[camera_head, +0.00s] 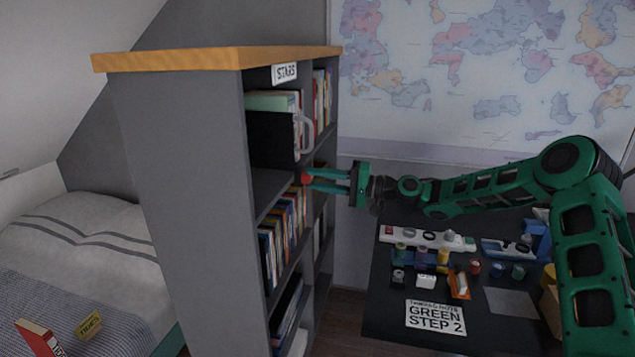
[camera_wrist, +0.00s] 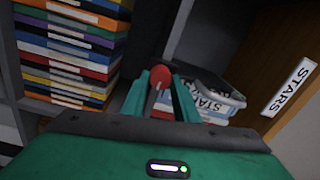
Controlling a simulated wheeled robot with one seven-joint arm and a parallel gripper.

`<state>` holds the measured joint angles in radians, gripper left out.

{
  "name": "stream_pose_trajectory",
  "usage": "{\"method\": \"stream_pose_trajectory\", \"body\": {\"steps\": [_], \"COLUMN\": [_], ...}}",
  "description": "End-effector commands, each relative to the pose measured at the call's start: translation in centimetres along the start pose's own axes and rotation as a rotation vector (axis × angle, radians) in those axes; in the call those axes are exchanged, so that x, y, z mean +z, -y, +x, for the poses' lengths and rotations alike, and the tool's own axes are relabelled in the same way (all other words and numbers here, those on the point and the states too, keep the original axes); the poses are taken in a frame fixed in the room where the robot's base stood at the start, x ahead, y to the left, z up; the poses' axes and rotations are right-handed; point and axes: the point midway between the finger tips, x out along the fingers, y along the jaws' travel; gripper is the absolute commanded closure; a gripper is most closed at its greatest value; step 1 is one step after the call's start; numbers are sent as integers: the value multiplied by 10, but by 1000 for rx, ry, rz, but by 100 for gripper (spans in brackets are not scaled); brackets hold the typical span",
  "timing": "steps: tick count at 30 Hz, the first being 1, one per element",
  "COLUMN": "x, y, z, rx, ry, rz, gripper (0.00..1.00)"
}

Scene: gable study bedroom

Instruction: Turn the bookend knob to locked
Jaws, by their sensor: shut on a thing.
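The red bookend knob (camera_wrist: 161,75) sits between the two teal fingertips of my gripper (camera_wrist: 161,88) in the wrist view, with a thin dark stem below it. In the head view my gripper (camera_head: 307,178) reaches in from the right to the shelf edge and is shut on the red knob (camera_head: 306,176). A dark panel (camera_head: 270,139), which looks like the bookend, stands on the shelf above and left of the knob. No locked marking is readable, so I cannot tell the knob's setting.
The grey bookcase (camera_head: 180,190) has a wooden top and a STARS label (camera_head: 285,73). Books (camera_head: 283,235) fill the shelf below; stacked books (camera_wrist: 70,45) show in the wrist view. A dark desk (camera_head: 390,320) with small items and a GREEN STEP 2 card (camera_head: 436,317) lies under my arm.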

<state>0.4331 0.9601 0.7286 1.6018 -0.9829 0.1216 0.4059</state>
Motion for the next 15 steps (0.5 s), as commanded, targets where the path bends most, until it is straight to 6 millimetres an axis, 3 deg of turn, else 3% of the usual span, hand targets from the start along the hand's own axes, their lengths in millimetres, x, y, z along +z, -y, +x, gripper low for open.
{"method": "stream_pose_trajectory", "body": {"steps": [5,6,8,15], "x": [-3,-3,-3,-1], "y": [-2,-2,-2,-1], "z": [-1,-1,-1,0], "rx": [5,5,4,2], "ry": [-8,-8,-7,-3], "rz": [0,0,0,-1], "gripper": [95,68,54,54]}}
